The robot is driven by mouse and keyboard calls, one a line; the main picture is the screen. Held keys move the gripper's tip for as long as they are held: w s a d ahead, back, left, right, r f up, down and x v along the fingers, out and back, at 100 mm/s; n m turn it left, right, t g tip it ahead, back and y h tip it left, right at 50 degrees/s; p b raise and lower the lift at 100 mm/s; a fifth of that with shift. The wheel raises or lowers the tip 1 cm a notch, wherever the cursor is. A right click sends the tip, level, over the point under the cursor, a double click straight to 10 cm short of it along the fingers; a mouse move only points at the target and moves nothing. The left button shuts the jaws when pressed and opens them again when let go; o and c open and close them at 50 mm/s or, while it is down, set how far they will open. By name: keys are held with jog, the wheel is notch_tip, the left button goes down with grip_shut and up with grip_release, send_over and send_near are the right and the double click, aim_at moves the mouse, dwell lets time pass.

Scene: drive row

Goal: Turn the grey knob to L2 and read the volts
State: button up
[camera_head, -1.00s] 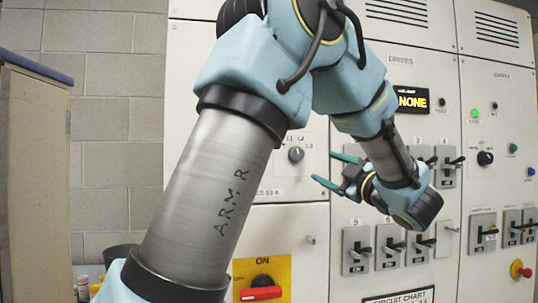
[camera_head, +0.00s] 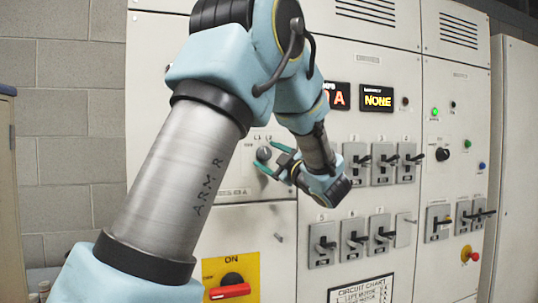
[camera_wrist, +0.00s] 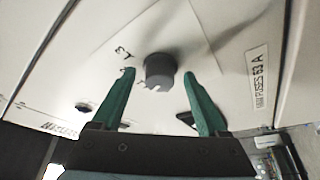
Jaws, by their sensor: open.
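The grey knob (camera_head: 264,153) sits on the left cabinet panel, with the marks L1 and L2 above it in the head view. In the wrist view the grey knob (camera_wrist: 159,71) has a white pointer mark on its lower side. My gripper (camera_head: 272,160) is at the knob; its green fingers (camera_wrist: 160,72) are open, one on each side of the knob, with gaps to both. I cannot tell how deep the fingertips reach along the knob. A display (camera_head: 377,97) reads NONE. Another display (camera_head: 340,96) shows an orange A, partly hidden by my arm. I see no volts reading.
A red switch handle (camera_head: 230,291) on a yellow ON plate sits below. Several breaker switches (camera_head: 383,163) stand right of my gripper. A red button (camera_head: 469,254) and a green lamp (camera_head: 434,112) are on the right panel.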

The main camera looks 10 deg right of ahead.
jog(key=shift+c, duration=0.2)
grip_shut()
dwell(0.4)
jog(key=m+b, duration=0.1)
jog(key=m, duration=0.1)
jog(key=m+t+h+b, duration=0.1)
jog(key=m, duration=0.1)
jog(key=shift+a+f+t, duration=0.15)
jog(key=shift+t, duration=0.15)
jog(key=shift+a+m+t+h+b, duration=0.1)
jog(key=shift+m+t+h+b, duration=0.5)
jog(key=shift+m, duration=1.05)
jog(key=shift+a+m+t+h+b, duration=0.1)
jog(key=shift+m+t+h, duration=0.1)
jog(key=shift+m+h, duration=1.15)
jog(key=shift+d+m+y, duration=0.1)
jog(key=shift+m+y, duration=0.25)
jog(key=shift+m, duration=0.15)
jog(key=shift+r, duration=0.2)
